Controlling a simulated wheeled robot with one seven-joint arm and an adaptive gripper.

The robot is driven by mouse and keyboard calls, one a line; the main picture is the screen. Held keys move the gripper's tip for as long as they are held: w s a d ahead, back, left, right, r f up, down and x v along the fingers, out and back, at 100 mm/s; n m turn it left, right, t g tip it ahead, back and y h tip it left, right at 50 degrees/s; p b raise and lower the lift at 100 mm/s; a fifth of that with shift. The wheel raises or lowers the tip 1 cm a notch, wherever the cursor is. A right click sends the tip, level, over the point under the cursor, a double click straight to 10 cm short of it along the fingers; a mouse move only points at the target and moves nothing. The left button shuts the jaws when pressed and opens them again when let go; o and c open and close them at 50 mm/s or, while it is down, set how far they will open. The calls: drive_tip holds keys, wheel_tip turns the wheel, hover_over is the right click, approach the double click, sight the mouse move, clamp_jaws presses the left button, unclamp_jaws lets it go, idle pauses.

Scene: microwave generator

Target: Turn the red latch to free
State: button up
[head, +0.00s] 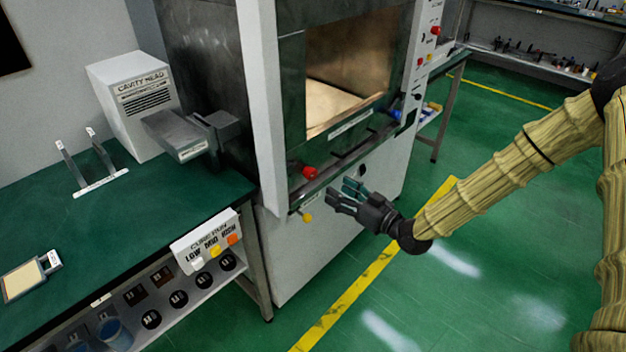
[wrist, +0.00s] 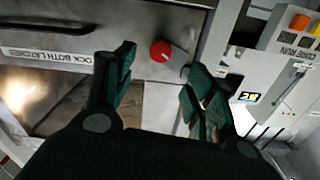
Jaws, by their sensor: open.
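The red latch (head: 309,172) is a round red knob on the front ledge of the microwave cabinet, below the left side of its opening. It also shows in the wrist view (wrist: 160,51), with a small pale mark on its face. My gripper (head: 341,189) is open and empty, to the right of the knob in the head view. In the wrist view the knob lies just beyond the gap between my fingertips (wrist: 162,72). The fingers appear apart from the knob.
A label reading "...OCK BOTH LATCHES" (wrist: 45,55) is on the panel beside the knob. A yellow knob (head: 306,217) sits below the ledge. A green bench (head: 130,220) with a cavity head box (head: 133,100) stands at left. The floor at right is clear.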

sight(314, 176)
drive_tip(key=p+x, duration=0.2)
drive_tip(key=x, duration=0.8)
drive_tip(key=shift+w+a, duration=0.2)
drive_tip(key=c, duration=1)
drive_tip(key=shift+c, duration=0.2)
